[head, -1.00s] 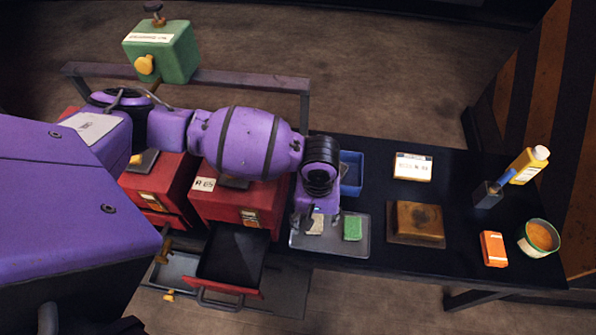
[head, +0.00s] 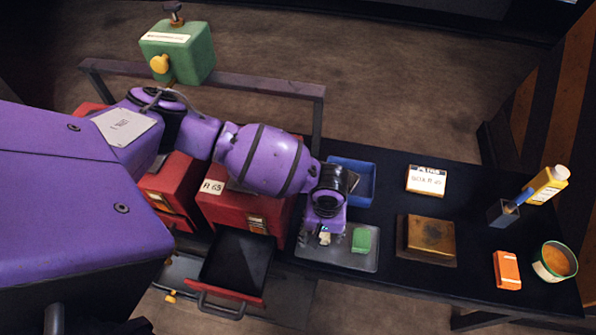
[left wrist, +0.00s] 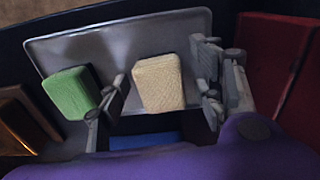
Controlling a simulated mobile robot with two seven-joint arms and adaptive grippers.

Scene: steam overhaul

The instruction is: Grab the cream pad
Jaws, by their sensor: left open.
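The cream pad (left wrist: 158,83) lies on a grey metal tray (left wrist: 100,45), next to a green pad (left wrist: 73,93). In the head view the cream pad (head: 325,239) is mostly hidden behind my left gripper (head: 323,229); the green pad (head: 361,240) is just to its right. My left gripper (left wrist: 163,88) is open over the tray, with one finger on each side of the cream pad in the left wrist view. The left finger is between the cream and green pads. Gaps show between the fingers and the cream pad. My right gripper is not in view.
A blue bin (head: 366,183) stands behind the tray. A brown block (head: 431,236) sits on a board to the right. An open drawer (head: 233,262) of the red cabinet (head: 235,208) is at the left. An orange box (head: 507,270) and tin (head: 555,262) are farther right.

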